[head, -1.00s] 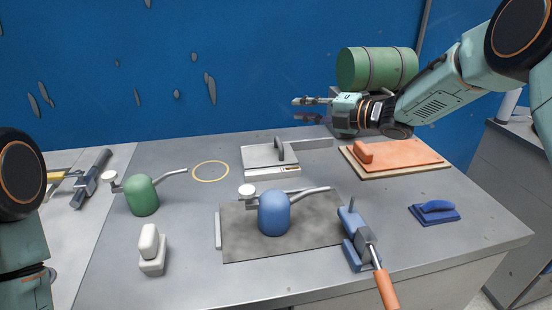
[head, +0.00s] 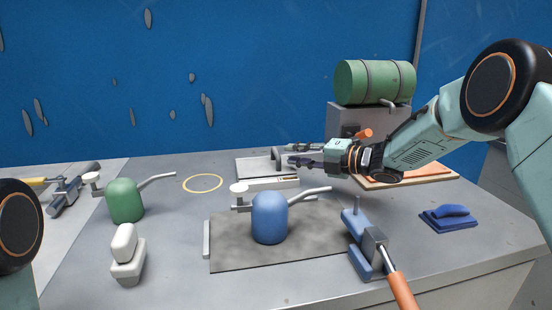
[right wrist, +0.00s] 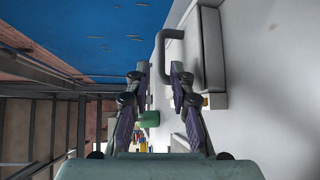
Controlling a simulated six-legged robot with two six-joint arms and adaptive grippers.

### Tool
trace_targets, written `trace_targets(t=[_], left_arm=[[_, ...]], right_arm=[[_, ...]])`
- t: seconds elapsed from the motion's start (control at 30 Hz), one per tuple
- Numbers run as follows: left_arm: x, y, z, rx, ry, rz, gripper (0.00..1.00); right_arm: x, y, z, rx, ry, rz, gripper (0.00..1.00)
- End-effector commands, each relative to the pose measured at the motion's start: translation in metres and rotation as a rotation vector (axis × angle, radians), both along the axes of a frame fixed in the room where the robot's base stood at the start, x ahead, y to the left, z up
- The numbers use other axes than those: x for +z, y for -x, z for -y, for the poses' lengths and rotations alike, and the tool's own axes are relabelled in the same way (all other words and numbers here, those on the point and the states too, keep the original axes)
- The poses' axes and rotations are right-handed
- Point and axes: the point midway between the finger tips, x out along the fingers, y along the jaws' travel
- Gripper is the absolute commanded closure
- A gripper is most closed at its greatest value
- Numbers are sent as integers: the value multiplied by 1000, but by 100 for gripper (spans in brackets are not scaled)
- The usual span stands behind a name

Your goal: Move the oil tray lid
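The oil tray lid (head: 252,168) is a flat grey plate with a dark upright handle (head: 276,157). It lies near the back middle of the bench in the head view. My right gripper (head: 290,154) is open, just right of the handle, with its fingers pointing left towards it. In the right wrist view, the two fingers (right wrist: 159,70) are apart, and the handle (right wrist: 163,45) shows just beyond their tips. The lid plate also shows there (right wrist: 209,50). I cannot tell whether a finger touches the handle. My left gripper is out of view.
A blue oil can (head: 269,217) stands on a dark mat (head: 235,252) in front of the lid. A green can (head: 125,201) is at left. A green drum (head: 375,82) on a grey stand and an orange-topped board (head: 437,170) are at right. A yellow ring (head: 203,183) marks clear bench.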

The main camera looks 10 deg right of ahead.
Motion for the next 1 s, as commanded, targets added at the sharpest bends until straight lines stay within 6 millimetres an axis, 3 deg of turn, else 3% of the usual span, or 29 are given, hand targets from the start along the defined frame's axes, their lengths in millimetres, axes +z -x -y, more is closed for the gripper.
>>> trace_targets(t=[0.4, 0.83, 1.0], left_arm=[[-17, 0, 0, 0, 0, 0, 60], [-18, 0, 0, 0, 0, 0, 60], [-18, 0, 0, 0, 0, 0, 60]], right_arm=[[-11, -41, -40, 2, 1, 0, 78], [-10, -47, -46, 1, -1, -1, 78], [-10, -46, -46, 1, -1, -1, 92]])
